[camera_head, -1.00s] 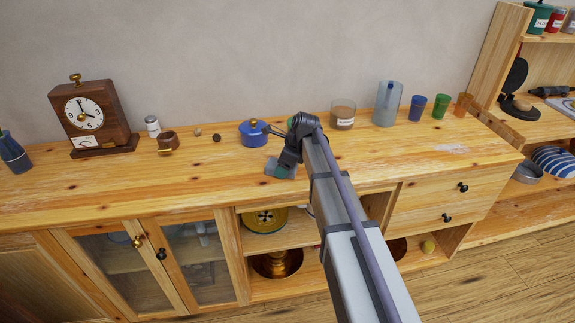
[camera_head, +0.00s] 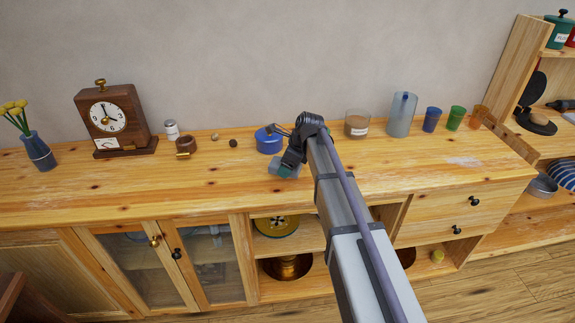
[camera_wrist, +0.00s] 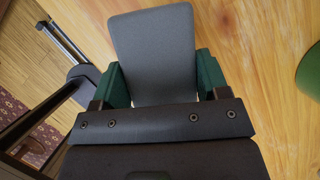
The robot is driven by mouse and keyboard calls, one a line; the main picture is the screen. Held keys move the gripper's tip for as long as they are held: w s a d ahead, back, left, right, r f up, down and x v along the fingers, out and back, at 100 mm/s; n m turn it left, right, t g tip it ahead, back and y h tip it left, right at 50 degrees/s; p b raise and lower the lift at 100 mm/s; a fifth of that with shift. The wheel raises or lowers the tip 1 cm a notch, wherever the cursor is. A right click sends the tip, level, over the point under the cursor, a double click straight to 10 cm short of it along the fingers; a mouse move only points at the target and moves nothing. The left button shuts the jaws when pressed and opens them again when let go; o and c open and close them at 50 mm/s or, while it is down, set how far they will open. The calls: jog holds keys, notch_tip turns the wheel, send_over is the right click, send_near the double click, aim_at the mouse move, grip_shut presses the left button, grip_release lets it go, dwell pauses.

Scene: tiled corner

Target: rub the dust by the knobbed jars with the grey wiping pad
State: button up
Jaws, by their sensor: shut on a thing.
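My gripper (camera_head: 286,170) is low over the wooden counter top, in front of the blue lidded pot (camera_head: 268,141). It is shut on the grey wiping pad (camera_wrist: 153,50); the pad lies between the two green fingers in the wrist view and also shows in the head view (camera_head: 282,165). I cannot tell whether the pad touches the wood. Jars with knobbed lids, one green (camera_head: 559,31), stand on the upper shelf at far right. A pale, dusty-looking patch (camera_head: 463,161) lies on the counter's right part. Pale streaks elsewhere could be dust or wear.
A clock (camera_head: 106,117), a flower vase (camera_head: 38,150), a wooden pot (camera_head: 186,146), a glass jar (camera_head: 357,124) and several cups stand along the back. A rounded green thing (camera_wrist: 309,72) is cut off in the wrist view. The counter's front left is clear.

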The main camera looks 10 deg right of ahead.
jog(key=shift+r+p, duration=0.35)
jog(key=shift+r, duration=0.5)
notch_tip(320, 180, up, 3)
jog(key=p, duration=0.3)
jog(key=shift+r, duration=0.15)
jog(key=shift+f, duration=0.2)
